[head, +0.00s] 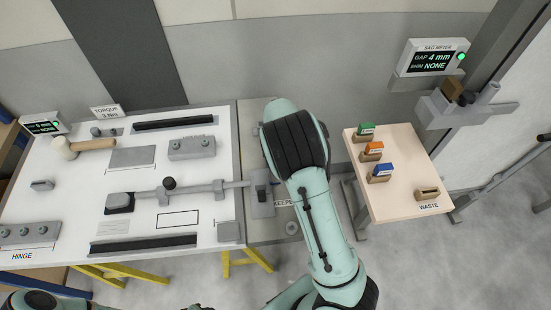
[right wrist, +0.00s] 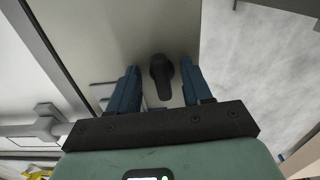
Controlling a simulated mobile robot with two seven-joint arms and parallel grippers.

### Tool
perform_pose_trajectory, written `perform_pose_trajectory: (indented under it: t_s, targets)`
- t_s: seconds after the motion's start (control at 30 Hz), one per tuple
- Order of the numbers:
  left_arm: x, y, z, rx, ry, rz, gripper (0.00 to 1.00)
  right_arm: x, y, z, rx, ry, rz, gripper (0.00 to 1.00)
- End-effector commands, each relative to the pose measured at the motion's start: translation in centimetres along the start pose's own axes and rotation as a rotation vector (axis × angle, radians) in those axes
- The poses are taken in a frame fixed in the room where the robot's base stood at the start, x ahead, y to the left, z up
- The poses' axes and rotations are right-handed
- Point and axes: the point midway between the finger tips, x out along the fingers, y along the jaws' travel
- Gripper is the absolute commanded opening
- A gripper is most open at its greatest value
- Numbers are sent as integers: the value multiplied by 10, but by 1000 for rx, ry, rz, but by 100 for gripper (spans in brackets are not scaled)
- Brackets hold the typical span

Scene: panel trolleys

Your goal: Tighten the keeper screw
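The keeper (head: 262,208) is a grey plate on the panel's right end in the head view. Its printed label beside it is partly covered by my right arm. In the right wrist view, a dark piece with a round head and a tapering handle (right wrist: 160,76) stands on the pale panel; I cannot tell for sure that it is the keeper screw. My right gripper (right wrist: 160,70) is open, with one blue finger on each side of this piece and gaps visible. The right fingertips are hidden in the head view. My left gripper is not in view.
A torque readout (head: 42,124) and a mallet (head: 85,146) are at the left. A bar mechanism (head: 180,189) crosses the white panel. At the right, a small table (head: 402,200) holds coloured blocks and a waste slot. The gap meter (head: 434,58) reads 4 mm, shim NONE.

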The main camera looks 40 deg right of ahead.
Motion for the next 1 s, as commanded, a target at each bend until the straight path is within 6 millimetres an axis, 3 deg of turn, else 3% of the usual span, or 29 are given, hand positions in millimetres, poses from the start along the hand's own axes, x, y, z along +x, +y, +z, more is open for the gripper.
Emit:
perform_pose_trajectory:
  t_s: [0.27,0.53,0.8,1.0]
  targets:
    - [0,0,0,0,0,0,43,3,-2,-7,-5,23,-5,46]
    - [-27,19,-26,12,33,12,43,-28,1,-1,-5,12,1,46]
    - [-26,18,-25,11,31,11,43,-61,0,-3,-5,11,0,46]
    - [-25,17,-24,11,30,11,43,-69,-1,-3,-3,13,-2,46]
